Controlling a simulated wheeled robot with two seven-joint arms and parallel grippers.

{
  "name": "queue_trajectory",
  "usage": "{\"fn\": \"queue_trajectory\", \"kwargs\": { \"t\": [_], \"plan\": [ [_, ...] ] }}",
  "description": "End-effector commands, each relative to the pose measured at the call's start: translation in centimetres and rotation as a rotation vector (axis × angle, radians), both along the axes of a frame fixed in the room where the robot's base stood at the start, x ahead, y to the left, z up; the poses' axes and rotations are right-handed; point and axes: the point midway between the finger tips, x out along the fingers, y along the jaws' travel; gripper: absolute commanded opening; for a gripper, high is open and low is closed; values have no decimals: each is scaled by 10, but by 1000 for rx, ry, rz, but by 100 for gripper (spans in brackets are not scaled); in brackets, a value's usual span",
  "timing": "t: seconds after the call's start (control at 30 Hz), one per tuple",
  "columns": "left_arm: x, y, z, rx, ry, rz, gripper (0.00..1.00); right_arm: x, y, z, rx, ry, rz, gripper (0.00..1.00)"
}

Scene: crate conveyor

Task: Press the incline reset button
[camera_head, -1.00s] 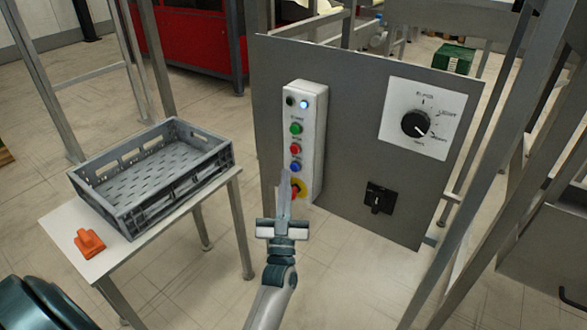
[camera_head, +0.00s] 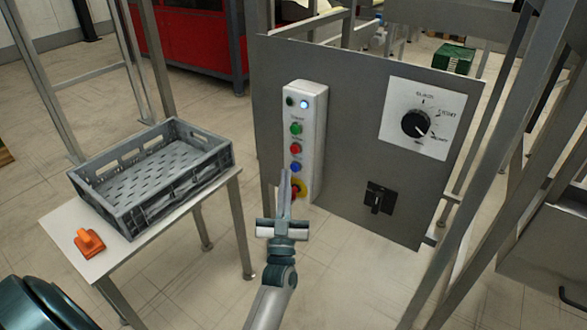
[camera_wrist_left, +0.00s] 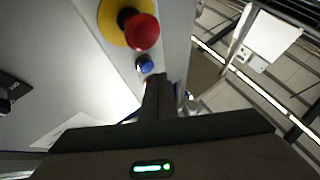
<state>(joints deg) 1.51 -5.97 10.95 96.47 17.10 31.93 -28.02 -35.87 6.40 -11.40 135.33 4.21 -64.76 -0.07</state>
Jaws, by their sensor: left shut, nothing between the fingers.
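A white control box (camera_head: 317,140) on a grey panel carries a column of buttons: green (camera_head: 296,129), red (camera_head: 295,149) and blue (camera_head: 295,167). Their labels are too small to read, so I cannot tell which is the incline reset. Below them is a red mushroom button on a yellow ring (camera_head: 303,188), partly hidden by my left gripper (camera_head: 284,174). That gripper is shut and empty, its tips just below and left of the blue button. In the left wrist view, the blue button (camera_wrist_left: 146,65) shows just beyond the fingertips, beside the mushroom button (camera_wrist_left: 141,32). Contact cannot be told.
A rotary dial (camera_head: 415,124) and a black switch (camera_head: 379,198) are on the panel to the right. A grey crate (camera_head: 125,219) and an orange object (camera_head: 89,242) are on a small table (camera_head: 62,222) at left. Metal posts stand at right.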

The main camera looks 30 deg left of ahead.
Motion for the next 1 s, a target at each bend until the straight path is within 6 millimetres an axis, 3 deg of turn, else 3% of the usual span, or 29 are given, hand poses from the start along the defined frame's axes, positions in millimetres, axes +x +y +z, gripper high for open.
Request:
{"fn": "queue_trajectory", "kwargs": {
  "t": [1.0],
  "plan": [
    [11, -1, 0, 0, 0, 0, 0, 0, 0, 0, 0, 0, 0, 31]
  ]
}}
